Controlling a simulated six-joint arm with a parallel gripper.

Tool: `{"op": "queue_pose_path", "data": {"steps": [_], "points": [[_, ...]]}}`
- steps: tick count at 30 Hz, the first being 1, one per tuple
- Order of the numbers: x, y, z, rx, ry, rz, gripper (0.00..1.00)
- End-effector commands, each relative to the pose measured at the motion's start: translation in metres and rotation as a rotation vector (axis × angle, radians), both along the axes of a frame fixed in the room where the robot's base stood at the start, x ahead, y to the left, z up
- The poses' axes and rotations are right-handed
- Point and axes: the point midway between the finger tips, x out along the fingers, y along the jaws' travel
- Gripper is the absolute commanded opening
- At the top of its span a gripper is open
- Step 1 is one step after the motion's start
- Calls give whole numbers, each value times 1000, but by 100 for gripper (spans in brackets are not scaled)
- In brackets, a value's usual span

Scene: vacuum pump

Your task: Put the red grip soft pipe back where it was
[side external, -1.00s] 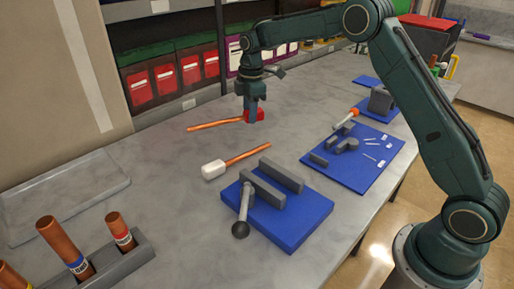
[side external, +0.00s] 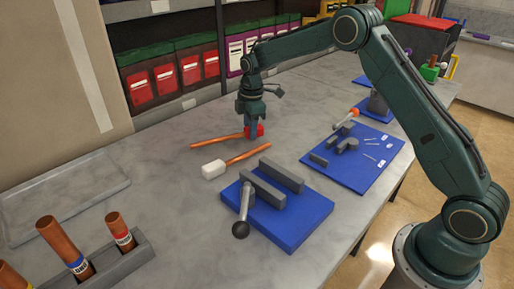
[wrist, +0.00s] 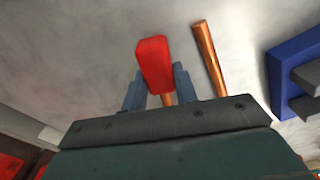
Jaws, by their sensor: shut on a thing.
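The red grip soft pipe is a copper-coloured rod with a red block at one end. In the side view its red end (side external: 260,129) is at my gripper (side external: 252,134), and its rod (side external: 215,141) points left. In the wrist view the red block (wrist: 154,66) sits between the two fingers of my gripper (wrist: 158,86), which are shut on it. A short bit of copper rod shows below the block there. I cannot tell whether the pipe touches the table. A similar pipe with a white grip (side external: 213,169) lies on the table just nearer the camera.
A blue board with grey clamp blocks (side external: 305,225) stands in front. Another blue board (side external: 375,170) with small parts lies to the right. A grey rack (side external: 125,265) with copper tubes and an empty tray (side external: 110,190) are at left. Red bins (side external: 165,80) line the back.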

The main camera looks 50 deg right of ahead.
Motion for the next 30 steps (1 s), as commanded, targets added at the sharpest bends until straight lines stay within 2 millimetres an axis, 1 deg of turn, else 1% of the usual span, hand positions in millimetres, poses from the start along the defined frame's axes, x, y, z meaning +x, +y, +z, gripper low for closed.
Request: {"op": "queue_pose_path", "data": {"steps": [11,30], "points": [[0,0,0,0,-1,0,0],[0,0,-9,0,1,0,0]]}}
